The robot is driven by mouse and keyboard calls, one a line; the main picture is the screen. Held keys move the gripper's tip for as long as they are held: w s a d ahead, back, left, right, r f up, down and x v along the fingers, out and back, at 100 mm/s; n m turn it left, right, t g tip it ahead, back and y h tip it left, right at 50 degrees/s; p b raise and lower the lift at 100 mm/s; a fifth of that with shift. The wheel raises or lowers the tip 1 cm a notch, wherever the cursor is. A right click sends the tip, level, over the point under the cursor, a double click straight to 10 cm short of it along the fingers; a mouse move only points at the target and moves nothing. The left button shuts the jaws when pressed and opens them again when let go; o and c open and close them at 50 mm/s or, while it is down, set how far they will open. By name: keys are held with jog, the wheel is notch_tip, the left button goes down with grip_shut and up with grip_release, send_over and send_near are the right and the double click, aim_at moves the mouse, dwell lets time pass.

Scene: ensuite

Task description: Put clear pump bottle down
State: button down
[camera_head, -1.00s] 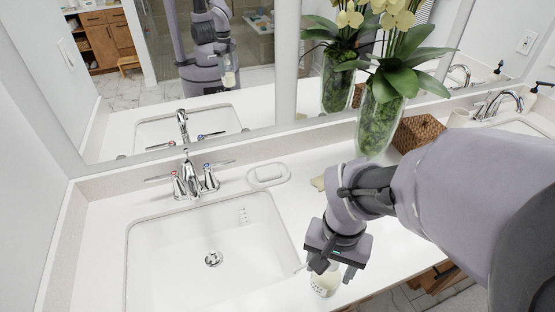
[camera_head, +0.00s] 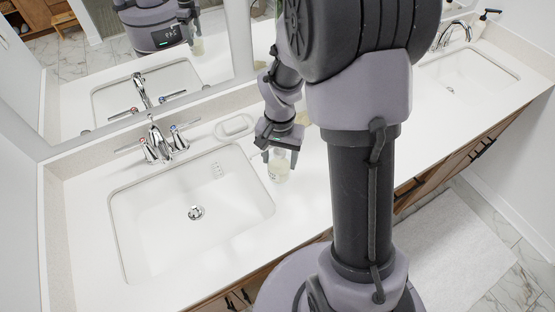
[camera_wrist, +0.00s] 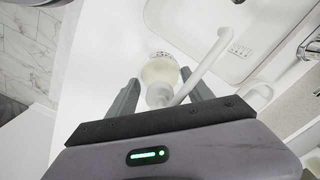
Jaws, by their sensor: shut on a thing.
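The clear pump bottle (camera_head: 279,170), with a pale body and a white pump, is between the fingers of my gripper (camera_head: 279,150). It is upright over the white counter (camera_head: 312,195), just right of the left sink's rim. I cannot tell whether its base touches the counter. In the wrist view, my gripper (camera_wrist: 161,92) is shut on the bottle (camera_wrist: 161,70) near its neck. The long white pump spout (camera_wrist: 207,64) points up and right past the right finger.
The left sink (camera_head: 195,215) is left of the bottle, with a chrome faucet (camera_head: 160,140) behind it. A white soap dish (camera_head: 235,126) lies behind the bottle's left side. My arm hides the middle counter. A second sink (camera_head: 470,78) is at right.

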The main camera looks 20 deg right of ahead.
jog(key=f, duration=0.1)
jog(key=f+b, duration=0.1)
jog(key=f, duration=0.1)
jog(key=shift+w+f, duration=0.35)
jog(key=shift+f, duration=0.05)
jog(key=shift+r, duration=0.15)
jog(key=shift+c, duration=2.1)
grip_release()
jog(key=shift+f+b, duration=0.2)
jog(key=shift+b, duration=0.1)
